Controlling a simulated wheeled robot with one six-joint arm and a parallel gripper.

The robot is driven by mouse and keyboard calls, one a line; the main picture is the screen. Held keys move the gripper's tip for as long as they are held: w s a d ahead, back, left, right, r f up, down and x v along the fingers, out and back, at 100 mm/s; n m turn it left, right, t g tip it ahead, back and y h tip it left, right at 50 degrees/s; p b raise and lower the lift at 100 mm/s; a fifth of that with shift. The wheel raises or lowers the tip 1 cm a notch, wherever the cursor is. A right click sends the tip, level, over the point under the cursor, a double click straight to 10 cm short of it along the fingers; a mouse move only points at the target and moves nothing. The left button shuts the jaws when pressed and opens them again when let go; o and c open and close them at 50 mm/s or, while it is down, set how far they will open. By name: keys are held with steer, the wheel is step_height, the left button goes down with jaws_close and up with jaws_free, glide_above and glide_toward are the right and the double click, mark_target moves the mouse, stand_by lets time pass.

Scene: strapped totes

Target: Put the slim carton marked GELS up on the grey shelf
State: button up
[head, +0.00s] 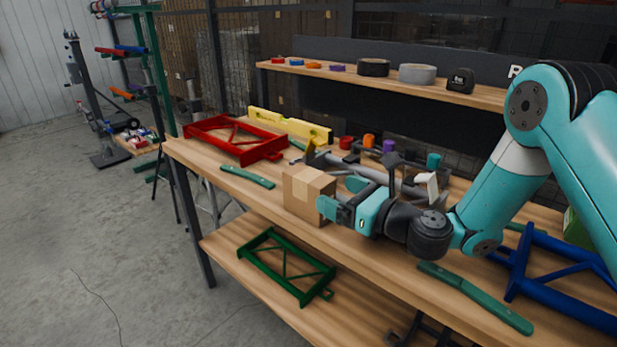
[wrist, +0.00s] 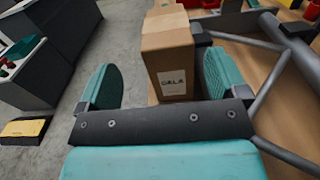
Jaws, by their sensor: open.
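A brown cardboard carton (head: 303,192) stands upright on the wooden workbench, near its front edge. In the wrist view the carton (wrist: 168,52) shows a white label; its small lettering is hard to read and looks like GALA or GELS. My gripper (head: 341,197) is open at the carton's right side in the head view. In the wrist view my gripper's teal fingers (wrist: 160,82) stand either side of the carton's near end, with a wider gap at the left finger than at the right. No plainly grey shelf is clear; a wooden shelf (head: 440,92) runs along the bench's back.
Tape rolls (head: 417,74) stand on the back shelf. A red frame (head: 236,138), a yellow level (head: 290,126) and a green-handled tool (head: 247,176) lie left of the carton. Dark clamp-like tools crowd behind my gripper. A blue frame (head: 555,268) lies right. A green frame (head: 285,266) is below.

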mark_target(315, 181)
steer(key=p+x, duration=0.1)
steer(key=x, duration=0.1)
steer(key=shift+w+a, duration=0.2)
steer(key=x, duration=0.3)
steer(key=p+x, duration=0.1)
steer(key=x, duration=0.1)
steer(key=shift+w+d+f, duration=0.2)
steer(key=shift+w+f, duration=0.1)
steer(key=shift+c, duration=0.4)
steer(key=shift+r, duration=0.1)
steer(key=c, duration=1.2)
